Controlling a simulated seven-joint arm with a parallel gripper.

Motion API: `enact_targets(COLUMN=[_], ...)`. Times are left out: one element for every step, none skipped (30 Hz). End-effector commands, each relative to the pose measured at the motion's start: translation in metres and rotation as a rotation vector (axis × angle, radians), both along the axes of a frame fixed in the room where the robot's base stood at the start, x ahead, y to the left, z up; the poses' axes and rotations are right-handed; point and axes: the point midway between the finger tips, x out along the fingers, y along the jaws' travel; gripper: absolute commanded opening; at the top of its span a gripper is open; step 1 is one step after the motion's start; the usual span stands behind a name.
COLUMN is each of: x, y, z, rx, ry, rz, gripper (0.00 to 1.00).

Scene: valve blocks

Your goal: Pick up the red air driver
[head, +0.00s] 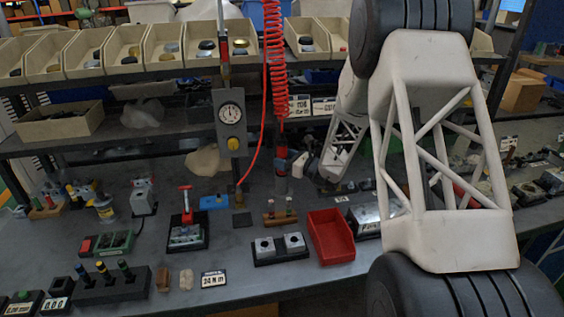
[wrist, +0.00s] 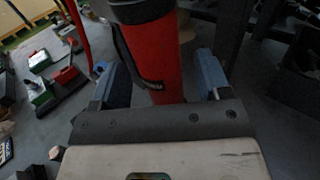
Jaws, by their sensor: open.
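The red air driver (head: 281,140) hangs upright below a red coiled hose, over the middle of the bench in the head view. In the wrist view the driver (wrist: 155,55) is a red cylinder with a dark upper part and a black lever along its side. My gripper (wrist: 161,76) is open, with one blue finger on each side of the driver. Gaps show between the fingers and the red body. In the head view my gripper (head: 292,164) is at the driver's lower part, coming from the right, small and partly hidden.
A red coiled hose (head: 272,45) hangs from above. A gauge box (head: 231,122) on a post stands just left of the driver. Below are a red tray (head: 331,236), a grey two-block fixture (head: 279,248) and a wooden holder (head: 280,218). Bins line the shelf behind.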

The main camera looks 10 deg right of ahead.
Motion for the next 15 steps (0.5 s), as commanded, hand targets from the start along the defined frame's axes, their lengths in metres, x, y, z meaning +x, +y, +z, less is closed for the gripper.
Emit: enact_targets(x=[0.005,0.008,0.011,0.013,0.015,0.018,0.019,0.02,0.022,0.022,0.023,0.023,0.023,0.023,0.023], y=[0.005,0.007,0.01,0.012,0.014,0.017,0.018,0.02,0.021,0.021,0.022,0.022,0.022,0.022,0.022], z=[0.0,0.0,-0.001,0.0,0.0,0.0,0.0,0.0,0.0,0.0,0.0,0.0,0.0,0.0,0.0], rx=[0.0,0.001,0.001,0.001,0.001,0.001,0.001,0.001,0.001,0.001,0.0,0.0,0.0,0.0,0.001], ry=[0.0,0.001,0.001,0.001,0.001,0.001,0.001,0.001,0.001,0.001,0.001,0.001,0.001,0.001,0.001], rz=[0.002,0.002,0.002,0.001,0.0,0.0,0.0,0.0,0.0,0.0,0.0,0.0,0.0,0.0,0.0], gripper=[0.7,0.7,0.7,0.7,0.7,0.7,0.7,0.7,0.7,0.7,0.7,0.7,0.7,0.7,0.7])
